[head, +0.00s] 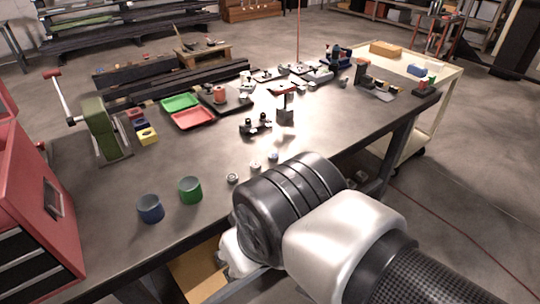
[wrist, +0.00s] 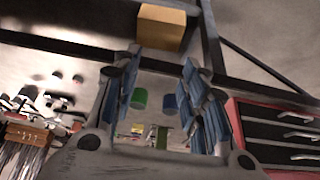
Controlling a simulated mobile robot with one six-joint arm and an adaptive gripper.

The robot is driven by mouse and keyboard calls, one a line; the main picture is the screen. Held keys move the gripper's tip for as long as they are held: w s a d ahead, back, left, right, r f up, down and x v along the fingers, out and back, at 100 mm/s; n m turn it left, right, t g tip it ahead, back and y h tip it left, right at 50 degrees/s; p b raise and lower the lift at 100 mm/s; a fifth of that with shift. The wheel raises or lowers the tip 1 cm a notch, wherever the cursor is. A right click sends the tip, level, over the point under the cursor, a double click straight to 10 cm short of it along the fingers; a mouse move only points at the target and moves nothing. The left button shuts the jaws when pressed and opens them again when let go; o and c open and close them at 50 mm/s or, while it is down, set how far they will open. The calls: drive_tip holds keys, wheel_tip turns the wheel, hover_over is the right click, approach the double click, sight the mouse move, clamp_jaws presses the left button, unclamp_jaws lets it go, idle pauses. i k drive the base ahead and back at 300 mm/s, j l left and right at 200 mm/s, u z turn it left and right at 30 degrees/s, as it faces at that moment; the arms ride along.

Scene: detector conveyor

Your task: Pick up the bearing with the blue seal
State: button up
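Several small metallic pieces that look like bearings stand in a loose row on the workbench in the head view: a near one (head: 232,178), a middle one (head: 256,167) and a far one (head: 273,158). They are too small to tell which has a blue seal. My gripper (wrist: 158,78) shows in the wrist view with its blue-padded fingers apart and nothing between them. In the head view my arm's links hide it. I cannot pick out a bearing in the wrist view.
A blue cup (head: 150,209) and a green cup (head: 190,190) stand near the bench's front edge. A red toolbox (head: 45,190) is at left. Green (head: 180,102) and red (head: 193,118) trays lie farther back. A cardboard box (wrist: 162,27) shows in the wrist view.

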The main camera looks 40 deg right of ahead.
sight(272, 156)
drive_tip(key=i+l, duration=0.1)
drive_tip(key=l, duration=0.25)
drive_tip(key=i+l, duration=0.15)
drive_tip(key=l, duration=0.25)
drive_tip(key=i+l, duration=0.1)
drive_tip(key=l, duration=0.25)
drive_tip(key=i+l, duration=0.1)
drive_tip(key=l, duration=0.3)
drive_tip(key=i+l, duration=0.15)
drive_tip(key=l, duration=0.2)
drive_tip(key=i+l, duration=0.1)
drive_tip(key=l, duration=0.3)
drive_tip(key=j+u, duration=0.05)
